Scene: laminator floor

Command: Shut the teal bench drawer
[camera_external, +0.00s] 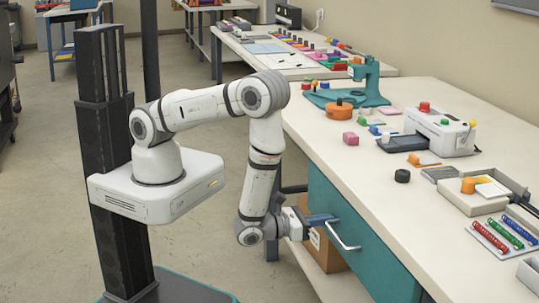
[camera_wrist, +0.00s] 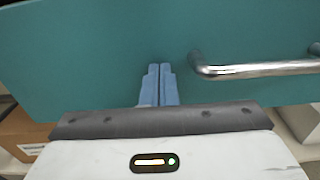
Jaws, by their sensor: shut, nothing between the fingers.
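The teal bench drawer (camera_external: 373,262) is under the right-hand workbench, with a silver bar handle (camera_external: 343,236) on its front. In the wrist view the drawer front (camera_wrist: 100,55) fills most of the picture, and the handle (camera_wrist: 255,69) is right of the fingers. My gripper (camera_external: 322,219) is at the drawer front, beside the handle's left end. Its blue fingers are together in the wrist view (camera_wrist: 160,72), with nothing between them. The fingertips lie against or just short of the front; I cannot tell which. How far the drawer stands out is unclear.
The white workbench top (camera_external: 375,195) overhangs the drawer. On it are a teal press (camera_external: 368,85), a white machine (camera_external: 440,128) and trays of small parts. A cardboard box (camera_external: 325,250) stands below, behind my gripper. The floor at left is clear.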

